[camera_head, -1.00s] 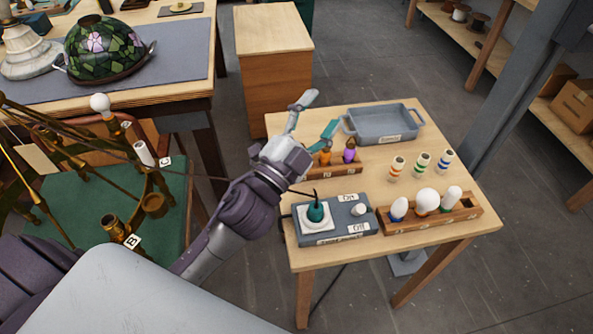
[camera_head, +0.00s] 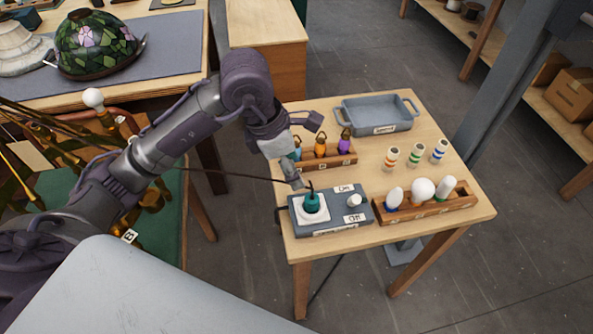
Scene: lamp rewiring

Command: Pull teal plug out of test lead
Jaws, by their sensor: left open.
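The teal plug (camera_head: 312,202) stands upright in the white socket plate on the left of the grey test box (camera_head: 340,223), which seems to be the test lead's unit. A dark cord runs from the plug's top off to the left. My left gripper (camera_head: 306,152) is open and empty, above and behind the plug, apart from it. One finger hangs down close to the cord and the other points right over the wooden plug rack. My right gripper does not show.
The plug rack (camera_head: 334,165) holds teal, orange and purple plugs. A bulb rack (camera_head: 432,208) stands right of the box, with several striped sockets (camera_head: 414,155) behind it. A grey tray (camera_head: 377,117) is at the back. The brass lamp frame (camera_head: 40,150) is at left.

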